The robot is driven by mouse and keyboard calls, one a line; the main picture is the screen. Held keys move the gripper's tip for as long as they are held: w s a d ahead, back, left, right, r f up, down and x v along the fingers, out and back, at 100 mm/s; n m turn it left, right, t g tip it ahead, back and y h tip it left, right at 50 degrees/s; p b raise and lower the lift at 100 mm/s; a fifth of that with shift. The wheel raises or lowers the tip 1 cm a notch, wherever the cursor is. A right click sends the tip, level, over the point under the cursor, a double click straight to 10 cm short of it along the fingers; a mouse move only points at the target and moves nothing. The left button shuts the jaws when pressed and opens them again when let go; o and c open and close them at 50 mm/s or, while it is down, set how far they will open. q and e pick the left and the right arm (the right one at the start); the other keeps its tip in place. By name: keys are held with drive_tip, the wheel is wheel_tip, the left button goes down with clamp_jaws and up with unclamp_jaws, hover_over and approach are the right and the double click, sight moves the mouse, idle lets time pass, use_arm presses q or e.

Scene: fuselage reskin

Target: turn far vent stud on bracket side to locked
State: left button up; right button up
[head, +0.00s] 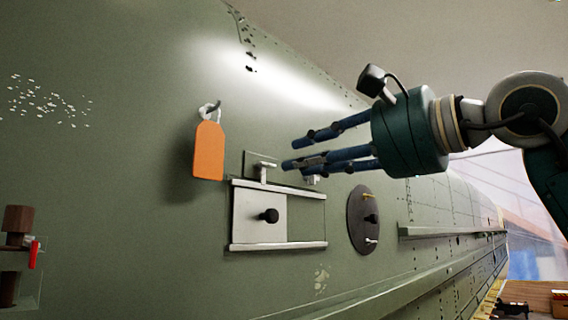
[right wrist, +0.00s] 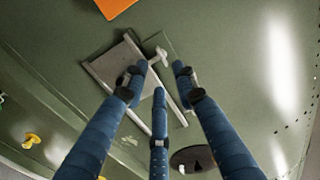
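A small pale T-shaped stud (head: 263,170) stands on the green skin above the vent's upper rail, its crossbar roughly level in the head view. In the right wrist view the pale stud (right wrist: 158,56) shows just beyond and between two fingertips. A second pale fitting (head: 312,180) is partly hidden behind the fingers. The vent has a pale sliding plate (head: 258,216) with a black knob. My right gripper (head: 292,155) reaches in from the right with its blue fingers spread; it also shows in the right wrist view (right wrist: 157,78). I see nothing gripped. My left gripper is out of view.
An orange tag (head: 208,151) hangs from a ring left of the stud. A dark round disc (head: 363,219) with yellow and white handles is to the lower right. A bracket (head: 18,262) with a brown post and red tab stands at far left.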

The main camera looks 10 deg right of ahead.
drive_tip(key=v, duration=0.5)
idle(0.5)
